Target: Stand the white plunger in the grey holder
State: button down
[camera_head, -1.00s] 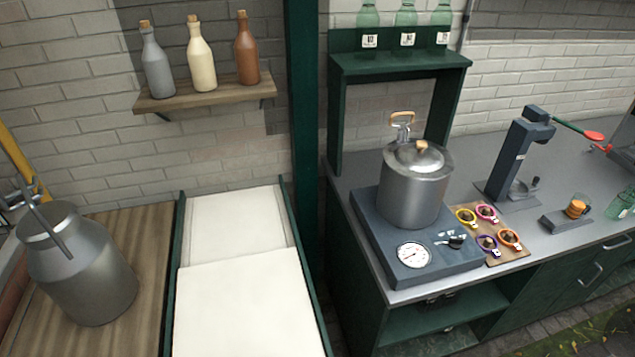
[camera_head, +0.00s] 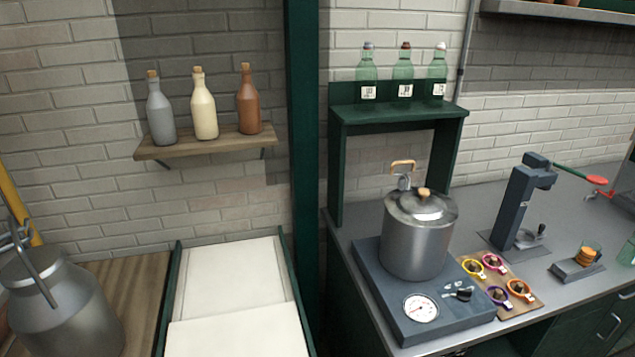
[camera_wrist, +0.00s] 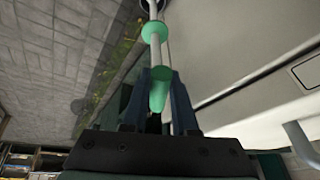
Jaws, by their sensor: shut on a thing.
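In the wrist view, my gripper (camera_wrist: 161,74) is shut on the green grip of a pale rod (camera_wrist: 153,58), which I take to be the white plunger. The rod runs away from the fingers, with a green collar (camera_wrist: 155,32) on it. Its far end meets the top edge of the picture and is not clear. My gripper and the plunger are not in the head view. I cannot pick out the grey holder for sure in either view.
A metal can (camera_head: 62,310) stands on the wooden top at left. A lidded pot (camera_head: 417,240) stands on a grey base on the right counter. Bottles line a wooden shelf (camera_head: 205,143) and a green shelf (camera_head: 398,112). In the wrist view, a pale cabinet front (camera_wrist: 235,45) lies at right.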

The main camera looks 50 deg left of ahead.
jog(key=shift+f+b, duration=1.55)
jog(key=shift+f, duration=0.45)
notch_tip(320, 180, down, 6)
jog(key=b, duration=0.6)
jog(key=shift+f, duration=0.25)
jog(key=shift+f+b, duration=0.65)
jog(key=shift+f, duration=0.05)
jog(key=shift+c, duration=0.2)
grip_release()
dwell(0.4)
jog(key=shift+a+r, duration=0.1)
jog(key=shift+r, duration=0.05)
dwell(0.4)
jog(key=p+v, duration=0.9)
dwell(1.1)
